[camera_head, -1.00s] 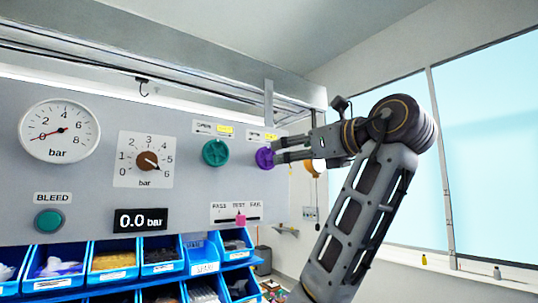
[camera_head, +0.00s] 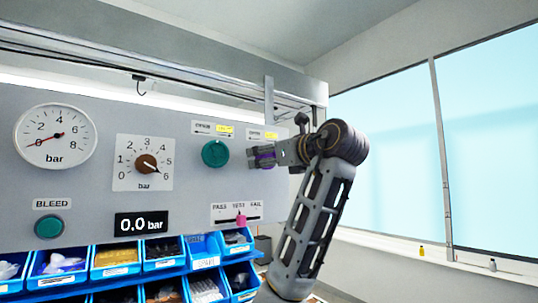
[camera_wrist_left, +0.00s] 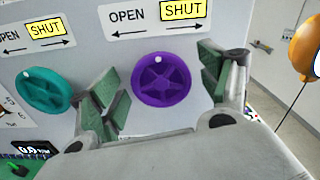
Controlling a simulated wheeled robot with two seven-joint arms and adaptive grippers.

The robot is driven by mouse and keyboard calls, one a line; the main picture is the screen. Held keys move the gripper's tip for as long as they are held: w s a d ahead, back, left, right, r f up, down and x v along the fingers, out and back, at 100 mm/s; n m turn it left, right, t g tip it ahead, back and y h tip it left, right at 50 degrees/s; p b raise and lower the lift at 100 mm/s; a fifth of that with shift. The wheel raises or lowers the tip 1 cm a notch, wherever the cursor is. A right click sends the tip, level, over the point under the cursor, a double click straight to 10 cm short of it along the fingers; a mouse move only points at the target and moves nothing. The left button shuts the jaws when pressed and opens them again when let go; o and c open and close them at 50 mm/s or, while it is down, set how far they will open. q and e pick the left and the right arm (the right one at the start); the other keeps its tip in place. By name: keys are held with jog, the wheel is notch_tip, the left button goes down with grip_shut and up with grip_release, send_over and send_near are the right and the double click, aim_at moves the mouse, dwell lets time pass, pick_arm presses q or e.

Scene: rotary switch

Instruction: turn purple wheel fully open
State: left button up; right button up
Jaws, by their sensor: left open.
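The purple wheel (camera_wrist_left: 162,80) is a round five-spoked knob on the grey panel. A white dot sits near its top rim. It is mostly hidden by my gripper in the head view. Above it a label (camera_wrist_left: 155,18) reads OPEN and SHUT with arrows, with SHUT on yellow. My left gripper (camera_head: 262,157) is at the wheel. In the left wrist view its green-padded fingers (camera_wrist_left: 160,86) are spread, one on each side of the wheel. Gaps show between the pads and the rim. My right gripper is not in view.
A teal wheel (camera_head: 215,153) with a similar label is close to the left. Blue bins (camera_head: 117,256) stand below. An orange round object (camera_wrist_left: 303,45) shows at right.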

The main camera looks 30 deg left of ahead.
pick_arm(q)
jog(key=c, duration=1)
